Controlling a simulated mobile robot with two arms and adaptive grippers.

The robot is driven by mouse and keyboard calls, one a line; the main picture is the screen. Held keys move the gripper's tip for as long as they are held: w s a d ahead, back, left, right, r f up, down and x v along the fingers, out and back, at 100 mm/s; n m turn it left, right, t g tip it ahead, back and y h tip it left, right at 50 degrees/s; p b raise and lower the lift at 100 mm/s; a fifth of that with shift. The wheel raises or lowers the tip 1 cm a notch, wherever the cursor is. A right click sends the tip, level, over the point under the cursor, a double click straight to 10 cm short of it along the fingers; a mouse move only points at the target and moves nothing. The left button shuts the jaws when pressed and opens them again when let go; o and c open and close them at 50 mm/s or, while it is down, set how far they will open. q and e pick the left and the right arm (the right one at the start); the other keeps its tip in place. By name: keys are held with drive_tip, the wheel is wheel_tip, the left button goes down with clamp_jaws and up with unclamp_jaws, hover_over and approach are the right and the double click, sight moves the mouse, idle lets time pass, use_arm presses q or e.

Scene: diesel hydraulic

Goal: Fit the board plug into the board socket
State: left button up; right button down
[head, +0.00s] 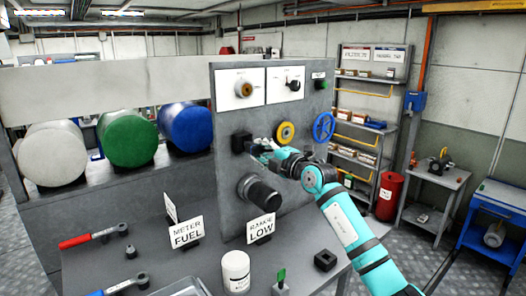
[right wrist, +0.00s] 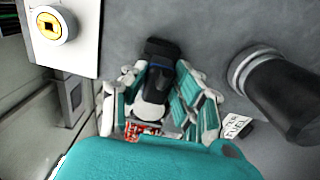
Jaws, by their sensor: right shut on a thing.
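The board socket (head: 240,143) is a black square block on the grey upright panel (head: 226,113). My right gripper (head: 262,151) is right beside it, reaching in from the right. In the right wrist view its teal and grey fingers (right wrist: 160,98) are shut around the board plug (right wrist: 152,90), a dark, rounded piece. The plug's far end points at a black block (right wrist: 160,48) on the panel, which looks like the socket. I cannot tell whether the plug is seated in it or only touching. In the head view the fingers mostly hide the plug. My left gripper is not in view.
A large black cylinder (head: 262,193) juts from the panel below my gripper. A yellow ring (head: 285,133) and a blue handwheel (head: 323,127) are to the right. The bench holds label cards (head: 186,236), a white jar (head: 236,270), a black block (head: 325,260) and red-handled lever (head: 92,237).

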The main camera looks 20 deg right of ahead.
drive_tip(key=shift+x, duration=1.1)
drive_tip(key=c, duration=1)
unclamp_jaws()
drive_tip(key=shift+o, duration=0.2)
drive_tip(key=shift+s+f, duration=0.1)
